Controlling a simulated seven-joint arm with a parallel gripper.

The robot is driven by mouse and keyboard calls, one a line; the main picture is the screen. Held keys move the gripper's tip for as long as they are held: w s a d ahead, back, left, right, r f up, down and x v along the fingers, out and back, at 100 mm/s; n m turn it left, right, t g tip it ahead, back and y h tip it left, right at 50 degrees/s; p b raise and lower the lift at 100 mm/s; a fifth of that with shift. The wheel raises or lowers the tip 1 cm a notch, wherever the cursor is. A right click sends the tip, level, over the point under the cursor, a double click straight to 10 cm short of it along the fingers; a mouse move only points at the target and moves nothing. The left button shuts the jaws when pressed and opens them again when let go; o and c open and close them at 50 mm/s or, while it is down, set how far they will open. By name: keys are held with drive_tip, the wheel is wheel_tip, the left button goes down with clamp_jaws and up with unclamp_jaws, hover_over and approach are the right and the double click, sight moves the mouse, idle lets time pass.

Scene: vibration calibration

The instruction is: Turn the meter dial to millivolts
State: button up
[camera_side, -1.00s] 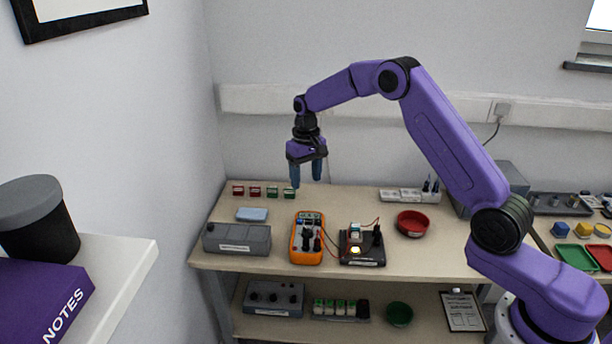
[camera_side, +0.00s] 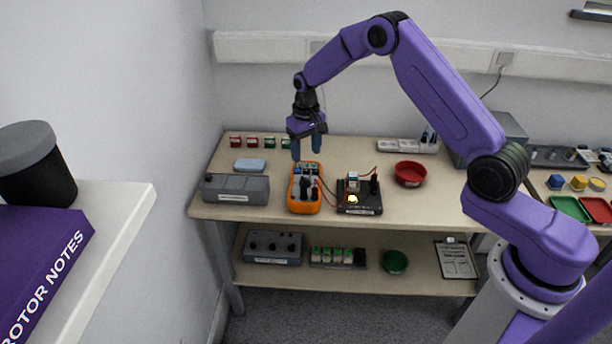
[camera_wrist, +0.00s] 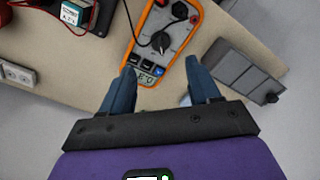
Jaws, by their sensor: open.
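The orange meter (camera_side: 303,208) lies on the bench, its grey face up. Its black dial (camera_wrist: 160,42) shows in the wrist view, with a row of buttons between it and my gripper. Leads are plugged in beyond the dial. The dial's markings are too small to read. My gripper (camera_wrist: 160,67) is open and empty, pointing down. In the side view my gripper (camera_side: 309,157) is above the meter's far end. The fingers appear apart from the meter and the dial.
A grey box (camera_side: 236,190) stands close left of the meter. A black board (camera_side: 360,207) with a lit lamp is close on the right, joined by leads. A red bowl (camera_side: 410,173) is farther right. A blue pad (camera_side: 249,165) lies behind the grey box.

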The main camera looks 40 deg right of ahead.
sight(306, 179)
wheel_tip(306, 179, down, 10)
drive_tip(key=shift+f, duration=0.1)
drive_tip(key=shift+c, duration=0.2)
drive_tip(key=c, duration=1)
